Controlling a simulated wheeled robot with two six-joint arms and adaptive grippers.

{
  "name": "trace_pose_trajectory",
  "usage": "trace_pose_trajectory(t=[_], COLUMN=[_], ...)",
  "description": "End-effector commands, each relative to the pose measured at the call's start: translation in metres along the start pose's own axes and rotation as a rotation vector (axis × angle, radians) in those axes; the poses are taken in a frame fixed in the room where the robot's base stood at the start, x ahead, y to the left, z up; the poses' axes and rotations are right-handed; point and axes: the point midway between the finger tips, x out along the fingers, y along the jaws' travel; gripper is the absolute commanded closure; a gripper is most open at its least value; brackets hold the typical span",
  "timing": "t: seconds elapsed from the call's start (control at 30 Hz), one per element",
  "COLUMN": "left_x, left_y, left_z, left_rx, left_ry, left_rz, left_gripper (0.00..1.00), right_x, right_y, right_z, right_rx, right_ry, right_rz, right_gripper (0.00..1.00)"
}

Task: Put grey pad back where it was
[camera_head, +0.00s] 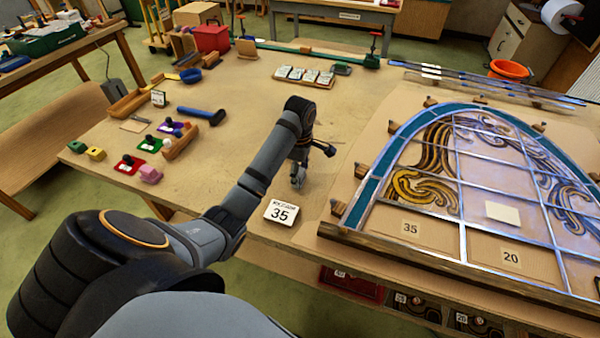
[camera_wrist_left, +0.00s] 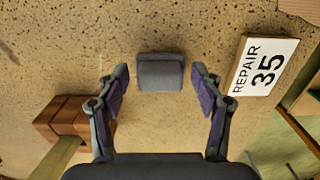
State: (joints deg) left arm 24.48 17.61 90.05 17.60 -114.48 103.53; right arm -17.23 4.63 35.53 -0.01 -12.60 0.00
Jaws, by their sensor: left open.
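The grey pad (camera_wrist_left: 160,70) is a small dark grey block on the speckled tabletop in the left wrist view. My left gripper (camera_wrist_left: 160,84) is open, with its two fingers on either side of the pad's near edge and gaps to both. Nothing is held. In the head view my left gripper (camera_head: 298,180) points down over the bench, just left of the leaded panel; the pad cannot be clearly made out there. My right gripper is not in view.
A white "REPAIR 35" card (camera_head: 281,212) lies close by at the bench's front edge; the left wrist view shows it too (camera_wrist_left: 265,68). The leaded panel (camera_head: 372,188) fills the right. Blocks, a blue-handled tool (camera_head: 201,113) and trays stand left. Mid-bench is clear.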

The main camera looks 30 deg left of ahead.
Motion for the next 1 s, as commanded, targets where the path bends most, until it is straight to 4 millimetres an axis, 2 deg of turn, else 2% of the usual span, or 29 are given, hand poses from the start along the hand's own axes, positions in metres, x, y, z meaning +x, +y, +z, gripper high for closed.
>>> trace_pose_trajectory(t=[0.17, 0.53, 0.67, 1.0], left_x=[-0.030, -0.111, -0.121, -0.119], left_y=[0.000, 0.000, 0.000, 0.000], left_z=[0.000, 0.000, 0.000, 0.000], left_rx=[0.000, 0.000, 0.000, 0.000], left_ry=[0.000, 0.000, 0.000, 0.000], left_rz=[0.000, -0.001, -0.001, -0.001], left_gripper=[0.33, 0.33, 0.33, 0.33], right_x=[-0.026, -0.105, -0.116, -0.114], right_y=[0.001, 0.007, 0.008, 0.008], right_z=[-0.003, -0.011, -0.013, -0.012], right_rx=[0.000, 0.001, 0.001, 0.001], right_ry=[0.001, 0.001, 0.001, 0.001], right_rz=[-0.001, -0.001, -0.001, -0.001], right_gripper=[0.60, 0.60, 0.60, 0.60])
